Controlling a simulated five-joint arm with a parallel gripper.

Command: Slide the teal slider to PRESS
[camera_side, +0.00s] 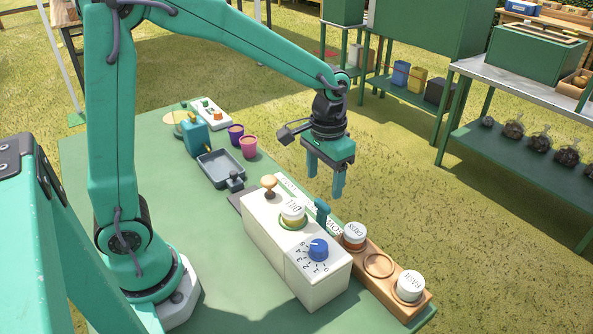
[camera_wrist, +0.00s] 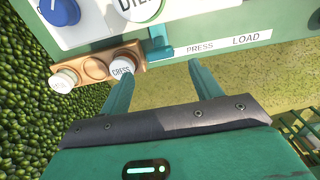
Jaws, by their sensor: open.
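The teal slider (camera_side: 322,211) stands upright at the back edge of the white control box (camera_side: 272,240). In the wrist view the slider (camera_wrist: 158,46) is left of the PRESS label (camera_wrist: 200,48), at the end of the strip near the CRESS jar. The LOAD label (camera_wrist: 246,40) lies farther right. In the side view SOW lettering (camera_side: 335,229) shows beside the slider. My gripper (camera_side: 324,178) is open and empty, pointing down above and behind the slider. In the wrist view its fingers (camera_wrist: 160,72) are spread below the slider, apart from it.
A wooden rack (camera_side: 379,265) with white-lidded jars sits right of the box. The box carries a white DIBBLE-like button (camera_side: 293,214), blue dial (camera_side: 318,249) and wooden-topped lever (camera_side: 269,184). A grey tray (camera_side: 221,168) and cups stand left.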

